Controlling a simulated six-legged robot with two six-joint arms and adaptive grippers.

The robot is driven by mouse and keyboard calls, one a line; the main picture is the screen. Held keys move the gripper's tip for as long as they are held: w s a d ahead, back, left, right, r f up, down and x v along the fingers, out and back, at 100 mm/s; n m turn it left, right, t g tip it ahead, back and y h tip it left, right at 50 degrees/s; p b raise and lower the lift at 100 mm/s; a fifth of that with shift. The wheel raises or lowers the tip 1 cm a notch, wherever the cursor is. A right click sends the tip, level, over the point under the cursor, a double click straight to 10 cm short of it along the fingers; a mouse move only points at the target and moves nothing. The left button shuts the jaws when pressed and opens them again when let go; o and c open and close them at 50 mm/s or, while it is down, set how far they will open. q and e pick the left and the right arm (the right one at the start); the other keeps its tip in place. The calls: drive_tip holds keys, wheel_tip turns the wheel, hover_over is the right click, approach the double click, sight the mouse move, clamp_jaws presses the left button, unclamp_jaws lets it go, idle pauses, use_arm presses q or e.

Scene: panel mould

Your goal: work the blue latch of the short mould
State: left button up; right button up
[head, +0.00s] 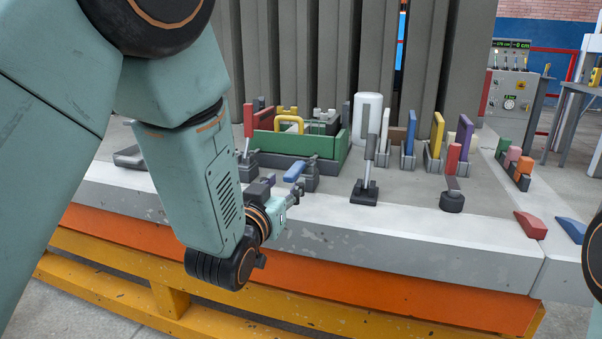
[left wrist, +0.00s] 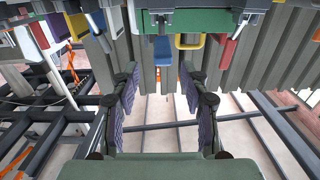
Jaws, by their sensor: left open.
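The blue latch (head: 295,171) is a short blue bar on a dark clamp at the mould's front. It also shows in the left wrist view (left wrist: 162,50), hanging top centre beyond my fingers. My left gripper (head: 292,193) is just in front of and below the blue latch in the head view. In the left wrist view my left gripper (left wrist: 160,82) is open and empty, its two fingers apart on either side of the latch's line. My right gripper is out of view.
A dark clamp with an upright grey lever (head: 370,160) stands to the right. A red-handled clamp (head: 248,130) stands at the mould's left. Coloured panels in holders (head: 437,135), a white cylinder (head: 368,118) and red and blue wedges (head: 531,224) occupy the right. The front table strip is mostly clear.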

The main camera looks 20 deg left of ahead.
sight(294, 168)
use_arm(q)
drive_tip(key=w+b, duration=0.1)
drive_tip(key=w, duration=0.5)
drive_tip(key=shift+w+b, duration=0.35)
drive_tip(key=shift+w, duration=0.05)
drive_tip(key=shift+w+a+r, duration=0.15)
drive_tip(key=shift+w, duration=0.35)
drive_tip(key=shift+w, duration=0.1)
clamp_jaws()
